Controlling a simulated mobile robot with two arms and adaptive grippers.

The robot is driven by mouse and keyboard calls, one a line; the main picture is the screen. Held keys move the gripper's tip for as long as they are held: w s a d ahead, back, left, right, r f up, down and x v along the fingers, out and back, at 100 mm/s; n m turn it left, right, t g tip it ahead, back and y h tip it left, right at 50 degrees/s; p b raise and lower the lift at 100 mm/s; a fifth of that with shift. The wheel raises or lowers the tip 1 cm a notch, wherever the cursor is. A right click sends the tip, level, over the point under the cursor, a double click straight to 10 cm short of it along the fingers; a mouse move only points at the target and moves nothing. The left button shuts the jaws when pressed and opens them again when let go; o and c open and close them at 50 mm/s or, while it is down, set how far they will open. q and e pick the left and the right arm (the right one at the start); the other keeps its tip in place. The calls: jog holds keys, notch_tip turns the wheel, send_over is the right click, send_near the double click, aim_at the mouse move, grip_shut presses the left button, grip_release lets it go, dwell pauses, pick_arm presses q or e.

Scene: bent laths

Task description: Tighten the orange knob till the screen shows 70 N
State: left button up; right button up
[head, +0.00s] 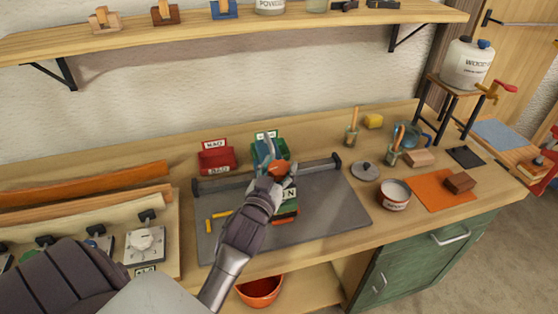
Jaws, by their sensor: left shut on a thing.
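The orange knob (280,169) sits on the front of a green device (262,151) on the grey mat (335,211). My left gripper (273,177) is at the knob and shut on it, covering part of it. Just below the knob is a pale screen (290,193) where only an "N" shows clearly; my gripper hides its left part, so I cannot read a number. A small orange-red piece (286,216) lies below the screen. My right gripper is not in view.
A red box (216,160) stands left of the device. Yellow sticks (211,222) lie on the mat. Bent laths (95,185) and a white-knobbed panel (146,243) are at left. A white tin (395,194), a lid (365,171) and brushes stand at right.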

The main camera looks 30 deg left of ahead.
pick_arm(q)
jog(key=shift+a+r+m+h+p, duration=0.1)
jog(key=shift+r+m+h+p, duration=0.1)
jog(key=shift+m+h+p, duration=0.75)
jog(key=shift+f+t+h, duration=0.15)
jog(key=shift+t+h, duration=0.15)
jog(key=shift+h, duration=0.45)
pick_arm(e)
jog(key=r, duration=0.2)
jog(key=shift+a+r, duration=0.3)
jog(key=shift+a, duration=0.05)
pick_arm(q)
jog(key=o, duration=1.2)
jog(key=shift+c, duration=0.2)
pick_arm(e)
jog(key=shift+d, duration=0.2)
pick_arm(q)
jog(key=s, duration=1.2)
jog(key=shift+d, duration=0.45)
